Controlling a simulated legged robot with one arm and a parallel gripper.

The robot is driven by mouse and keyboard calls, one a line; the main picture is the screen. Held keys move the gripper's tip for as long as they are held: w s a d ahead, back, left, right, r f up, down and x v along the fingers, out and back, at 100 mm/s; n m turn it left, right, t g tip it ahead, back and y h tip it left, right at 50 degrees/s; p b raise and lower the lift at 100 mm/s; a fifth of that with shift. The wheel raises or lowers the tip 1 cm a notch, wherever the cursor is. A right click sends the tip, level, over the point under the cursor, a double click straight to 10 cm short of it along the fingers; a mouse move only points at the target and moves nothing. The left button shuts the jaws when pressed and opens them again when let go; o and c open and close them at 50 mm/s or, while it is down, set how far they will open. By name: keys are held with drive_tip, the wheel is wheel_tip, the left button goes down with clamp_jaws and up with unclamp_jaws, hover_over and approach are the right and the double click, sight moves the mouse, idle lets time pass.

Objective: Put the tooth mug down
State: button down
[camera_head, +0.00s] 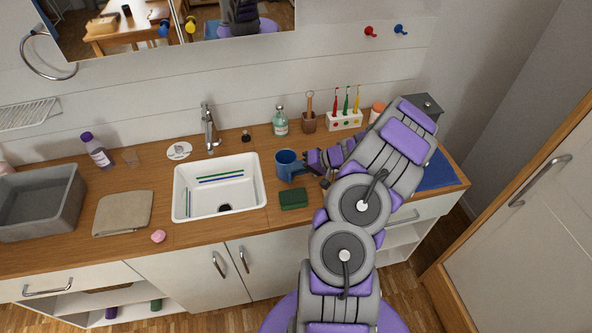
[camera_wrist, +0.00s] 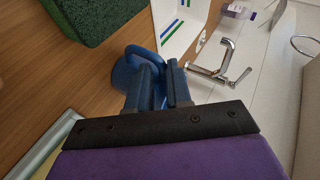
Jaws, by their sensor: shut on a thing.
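The blue tooth mug (camera_head: 287,161) is on or just above the wooden counter, right of the sink; I cannot tell whether its base touches the wood. It looks upright in the head view. My gripper (camera_head: 301,168) reaches it from the right and is shut on its right side. In the wrist view the mug (camera_wrist: 127,68) shows beyond my gripper (camera_wrist: 160,77), partly hidden by the dark fingers. The exact grip point, handle or wall, is hidden.
The white sink (camera_head: 262,193) is just left of the mug. A green sponge (camera_head: 293,199) lies in front. A green bottle (camera_head: 280,122), a brown cup (camera_head: 309,123) and a toothbrush holder (camera_head: 345,122) stand behind. A beige cloth (camera_head: 122,213) and grey basin (camera_head: 40,205) are at left.

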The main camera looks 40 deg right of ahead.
drive_tip(key=c, duration=1)
unclamp_jaws()
drive_tip(key=shift+a, duration=0.2)
drive_tip(key=shift+d, duration=0.1)
